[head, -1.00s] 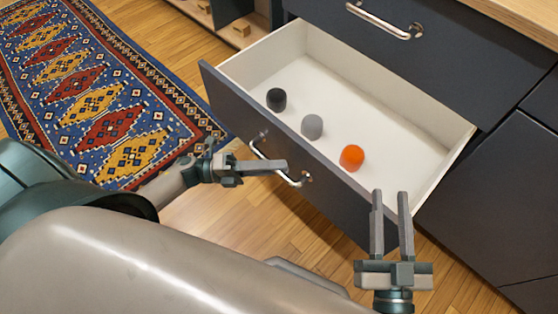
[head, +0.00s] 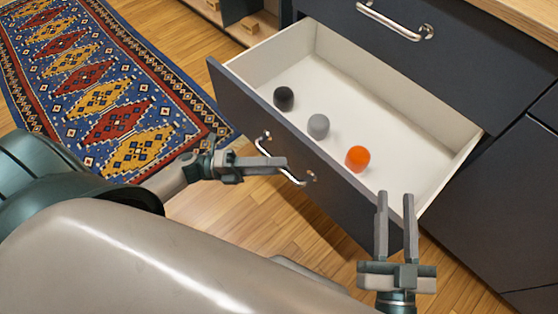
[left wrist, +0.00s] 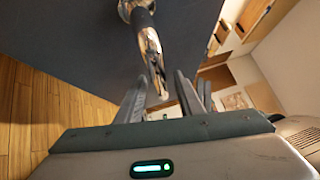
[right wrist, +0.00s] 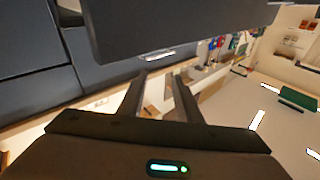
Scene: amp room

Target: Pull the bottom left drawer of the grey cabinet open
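The grey cabinet's lower left drawer (head: 268,118) stands pulled far out in the head view, its white inside (head: 370,110) showing. Its metal bar handle (head: 292,178) is on the front panel; it also shows in the left wrist view (left wrist: 150,45). My left gripper (head: 284,163) is at this handle. In the left wrist view, its fingers (left wrist: 165,95) are apart, with the bar's near end appearing between them; contact cannot be told. My right gripper (head: 396,195) is open and empty beside the drawer's right front corner.
A black (head: 284,98), a grey (head: 318,126) and an orange object (head: 357,159) lie in the drawer. A shut drawer (head: 450,50) with a handle (head: 395,22) is above. A patterned rug (head: 100,95) lies left on the wooden floor.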

